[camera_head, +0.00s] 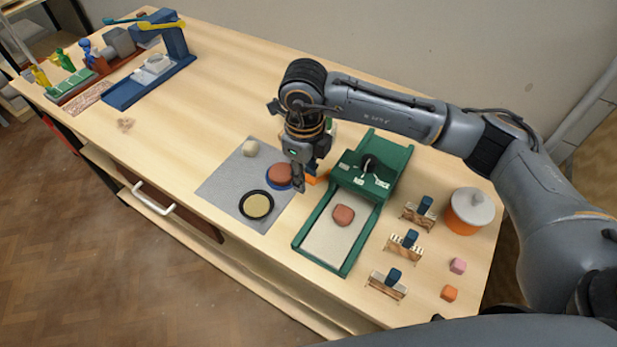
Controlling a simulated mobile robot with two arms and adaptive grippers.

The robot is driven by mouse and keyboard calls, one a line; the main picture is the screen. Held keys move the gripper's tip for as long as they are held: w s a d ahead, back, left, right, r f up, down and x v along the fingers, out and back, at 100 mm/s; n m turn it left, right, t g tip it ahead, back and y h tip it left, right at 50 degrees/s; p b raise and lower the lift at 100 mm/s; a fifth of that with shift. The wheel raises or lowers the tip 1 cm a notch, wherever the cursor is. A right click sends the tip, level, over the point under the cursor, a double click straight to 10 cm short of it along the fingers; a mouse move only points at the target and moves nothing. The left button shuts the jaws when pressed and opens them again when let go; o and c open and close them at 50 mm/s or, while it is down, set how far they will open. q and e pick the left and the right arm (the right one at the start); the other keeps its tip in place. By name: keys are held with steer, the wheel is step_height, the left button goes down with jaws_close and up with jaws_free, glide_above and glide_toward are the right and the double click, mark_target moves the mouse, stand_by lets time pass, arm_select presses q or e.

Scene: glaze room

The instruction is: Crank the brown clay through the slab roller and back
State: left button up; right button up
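The green slab roller (321,208) stands on the right half of the table, with its roller housing at the far end of a pale bed. A brown clay lump (343,216) lies on the bed, on the near side of the housing. My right gripper (299,184) points down just left of the roller. A small orange part (312,180) shows beside its fingers; I cannot tell whether they hold it. The fingers look close together, but their gap is hidden. My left gripper is not in view.
A grey mat (222,188) left of the roller bears a reddish-brown disc (279,174), a dark-rimmed yellowish dish (257,205) and a pale lump (250,147). Right of the roller are small brush-like stands (404,245), a lidded orange pot (469,214) and pink and orange cubes. A blue device (150,80) stands far left.

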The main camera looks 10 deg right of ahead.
steer(key=shift+w+d+r, duration=0.85)
steer(key=shift+d, duration=0.05)
steer(key=shift+w+d+r+b, duration=0.2)
steer(key=shift+w+d+r, duration=0.05)
steer(key=shift+w+d, duration=0.25)
steer(key=shift+w+d+r+b, duration=0.15)
steer(key=shift+w+d+r, duration=0.1)
steer(key=shift+w+d, duration=0.25)
steer(key=shift+w+d+b, duration=0.55)
steer(key=shift+w+d, duration=0.4)
steer(key=shift+w, duration=0.05)
